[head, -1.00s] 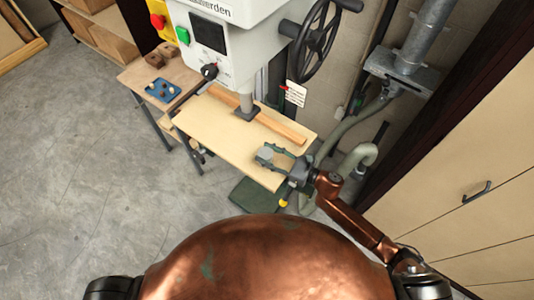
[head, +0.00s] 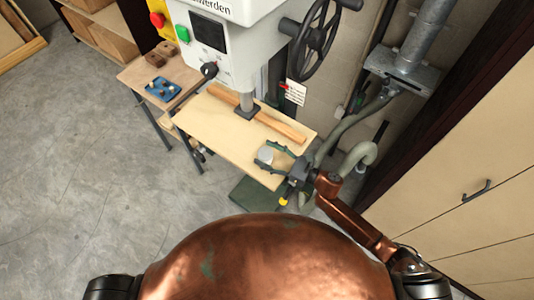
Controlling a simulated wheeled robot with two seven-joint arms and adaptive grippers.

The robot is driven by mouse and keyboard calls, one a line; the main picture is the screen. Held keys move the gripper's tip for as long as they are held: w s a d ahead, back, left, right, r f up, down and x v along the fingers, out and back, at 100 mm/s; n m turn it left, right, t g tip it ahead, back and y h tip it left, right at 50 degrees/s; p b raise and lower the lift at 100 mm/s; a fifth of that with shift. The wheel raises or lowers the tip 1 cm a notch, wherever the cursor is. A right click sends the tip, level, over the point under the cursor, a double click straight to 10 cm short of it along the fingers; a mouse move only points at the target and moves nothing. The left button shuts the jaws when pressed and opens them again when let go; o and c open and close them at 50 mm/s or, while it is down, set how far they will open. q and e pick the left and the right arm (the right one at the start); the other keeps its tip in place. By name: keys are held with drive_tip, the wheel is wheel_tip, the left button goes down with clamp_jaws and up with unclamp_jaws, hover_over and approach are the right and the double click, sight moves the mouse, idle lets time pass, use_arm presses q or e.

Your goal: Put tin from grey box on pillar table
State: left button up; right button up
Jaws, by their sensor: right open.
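The pillar table (head: 205,122) is the light wooden board under the drill press. A small pale grey tin (head: 265,155) stands on its front right part, near the edge. My right gripper (head: 271,155) is open at the tin, with its fingers spread on either side of it. I cannot tell whether a finger still touches the tin. I cannot make out a grey box in this view. My left gripper is not in view.
The drill press (head: 225,45) stands over the table, its spindle (head: 247,105) reaching down to the board. A wooden strip (head: 275,125) lies along the back. A blue tray (head: 162,90) with small items is on the side table. Cabinets (head: 470,170) stand at right.

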drive_tip(key=shift+r, duration=0.15)
drive_tip(key=b+v, duration=0.2)
drive_tip(key=v, duration=1)
drive_tip(key=shift+b, duration=0.3)
